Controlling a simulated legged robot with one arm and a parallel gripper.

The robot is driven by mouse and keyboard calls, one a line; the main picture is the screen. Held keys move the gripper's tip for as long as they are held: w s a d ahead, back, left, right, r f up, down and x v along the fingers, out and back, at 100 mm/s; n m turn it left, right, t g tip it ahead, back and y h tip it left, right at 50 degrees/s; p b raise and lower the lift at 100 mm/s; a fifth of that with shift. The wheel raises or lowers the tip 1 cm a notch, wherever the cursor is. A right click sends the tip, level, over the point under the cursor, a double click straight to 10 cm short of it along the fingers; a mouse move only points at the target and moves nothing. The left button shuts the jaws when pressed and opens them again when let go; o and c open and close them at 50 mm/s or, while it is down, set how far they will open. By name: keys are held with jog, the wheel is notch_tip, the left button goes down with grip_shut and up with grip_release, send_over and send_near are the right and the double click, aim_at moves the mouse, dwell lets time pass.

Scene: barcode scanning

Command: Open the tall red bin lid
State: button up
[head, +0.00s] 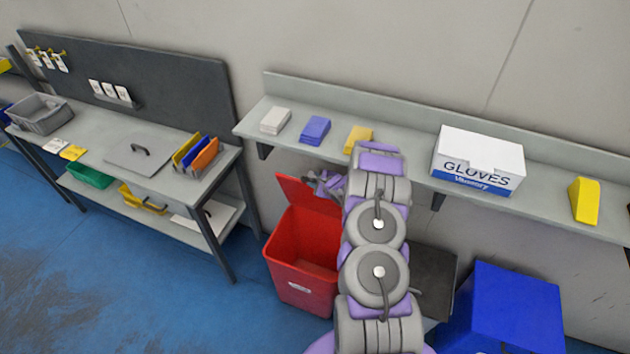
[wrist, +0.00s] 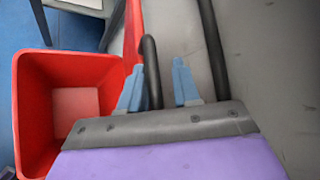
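The tall red bin (head: 300,250) stands on the floor below the wall shelf, and its red lid (head: 308,194) is raised at the back. The bin's empty-looking inside shows in the wrist view (wrist: 75,105). There the lid (wrist: 134,40) appears nearly edge-on, beside the bin opening. My gripper (head: 322,182) is at the raised lid, partly hidden by my arm in the head view. In the wrist view its two blue fingers (wrist: 158,88) are apart. A black bar (wrist: 152,70) runs between them, close to the left finger; I cannot tell whether they touch.
The wall shelf (head: 400,183) above the bin holds a gloves box (head: 478,160) and small coloured items. A blue bin (head: 505,310) stands at the right. A workbench (head: 95,140) is on the left. Blue floor between the bench and red bin is clear.

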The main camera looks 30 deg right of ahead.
jog(key=shift+s+f, duration=0.15)
jog(key=shift+s, duration=0.15)
jog(key=p+v, duration=0.1)
jog(key=v, duration=1.6)
jog(key=shift+w+r, duration=0.2)
jog(key=shift+r, duration=0.05)
jog(key=shift+d, duration=0.1)
jog(key=shift+s+f, duration=0.1)
